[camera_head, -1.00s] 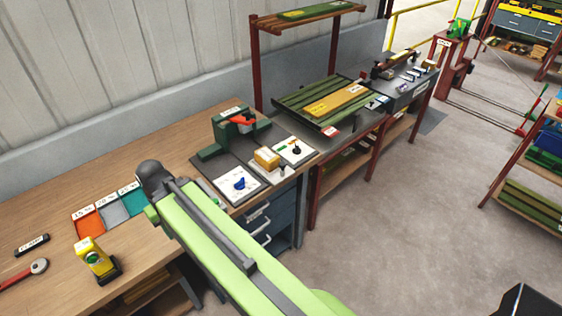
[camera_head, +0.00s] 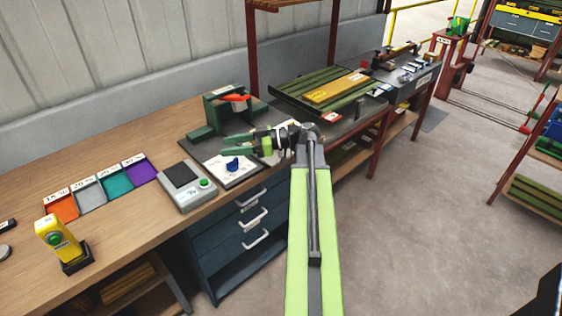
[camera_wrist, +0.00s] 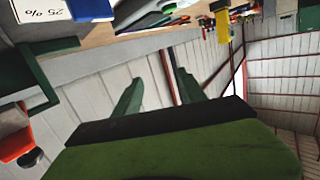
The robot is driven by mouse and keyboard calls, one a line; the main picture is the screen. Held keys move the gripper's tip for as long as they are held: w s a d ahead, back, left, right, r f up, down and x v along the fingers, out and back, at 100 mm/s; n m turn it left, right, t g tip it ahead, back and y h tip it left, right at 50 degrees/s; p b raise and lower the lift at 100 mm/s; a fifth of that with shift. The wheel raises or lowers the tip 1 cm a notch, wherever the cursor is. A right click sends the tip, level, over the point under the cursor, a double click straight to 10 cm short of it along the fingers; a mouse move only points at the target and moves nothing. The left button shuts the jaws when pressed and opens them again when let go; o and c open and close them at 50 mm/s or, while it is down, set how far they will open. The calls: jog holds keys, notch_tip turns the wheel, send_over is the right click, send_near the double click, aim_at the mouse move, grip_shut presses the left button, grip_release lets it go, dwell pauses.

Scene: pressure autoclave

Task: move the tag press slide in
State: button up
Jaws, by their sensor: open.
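The tag press (camera_head: 226,106) is a dark green machine with an orange-red lever at the back of the bench, and a low green block (camera_head: 200,133) sticks out at its left. I cannot tell for sure whether this block is the slide. My gripper (camera_head: 224,146) is open and empty, its green fingers pointing left in front of the press, apart from the block as far as I can see. In the wrist view my gripper (camera_wrist: 155,65) has nothing between its fingers. Dark green and orange-red parts, likely the press (camera_wrist: 17,140), show at that view's left edge.
A white card with a blue piece (camera_head: 232,163) lies below my gripper. A grey scale (camera_head: 187,186) and coloured trays (camera_head: 91,190) stand to the left, with a yellow device (camera_head: 58,237). A green slatted rack (camera_head: 325,92) is at the right. Bench wood behind the trays is clear.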

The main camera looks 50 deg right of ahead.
jog(key=s+d+f+m+t+h+b, duration=0.3)
jog(key=s+d+b, duration=0.1)
jog(key=s+d, duration=0.7)
jog(key=s+d+f+m+t+h+b, duration=0.2)
jog(key=s+d+f+t+h+b, duration=0.15)
jog(key=s+d, duration=0.75)
jog(key=shift+g, duration=0.35)
jog(key=x, duration=0.6)
jog(key=d+x, duration=0.1)
jog(key=x, duration=1.1)
jog(key=shift+w+d+r, duration=0.15)
jog(key=shift+w+d, duration=0.1)
jog(key=shift+w, duration=0.45)
jog(key=shift+c, duration=0.3)
grip_shut()
jog(key=shift+d, duration=0.1)
